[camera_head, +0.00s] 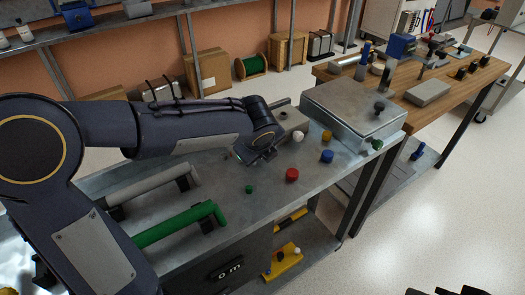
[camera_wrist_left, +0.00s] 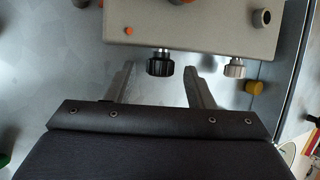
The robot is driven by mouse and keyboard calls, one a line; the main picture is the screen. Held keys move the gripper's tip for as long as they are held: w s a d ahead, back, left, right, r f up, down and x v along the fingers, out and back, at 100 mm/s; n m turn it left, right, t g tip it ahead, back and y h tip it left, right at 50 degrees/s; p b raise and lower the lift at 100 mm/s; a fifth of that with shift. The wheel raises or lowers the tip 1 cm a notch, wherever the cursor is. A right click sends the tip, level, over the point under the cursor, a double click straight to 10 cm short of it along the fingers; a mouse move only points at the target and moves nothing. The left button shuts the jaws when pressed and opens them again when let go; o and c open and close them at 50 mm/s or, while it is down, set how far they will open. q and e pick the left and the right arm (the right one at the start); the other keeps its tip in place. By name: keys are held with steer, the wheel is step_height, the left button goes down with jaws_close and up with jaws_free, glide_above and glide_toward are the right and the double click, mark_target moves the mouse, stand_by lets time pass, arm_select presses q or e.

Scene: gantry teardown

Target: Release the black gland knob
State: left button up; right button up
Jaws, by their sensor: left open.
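The black gland knob (camera_wrist_left: 160,65) sticks out from the near side of a grey box (camera_wrist_left: 195,28) in the left wrist view, on a short metal stem. My left gripper (camera_wrist_left: 161,84) is open, with one finger on each side of the knob and a visible gap to each. I cannot tell the depth of the fingertips relative to the knob. In the head view my left gripper (camera_head: 264,151) is low over the metal bench beside the grey box (camera_head: 290,120), and the black knob is hidden there.
A pale ridged knob (camera_wrist_left: 235,68) sits right of the black one on the same box. Yellow (camera_head: 327,136), blue (camera_head: 327,156), red (camera_head: 292,174) and green (camera_head: 249,189) pieces stand on the bench. A green-handled bar (camera_head: 180,226) lies at the near left.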

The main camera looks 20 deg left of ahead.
arm_select(q)
steer(key=p+v, duration=0.1)
steer(key=v, duration=0.6)
steer(key=shift+r, duration=0.1)
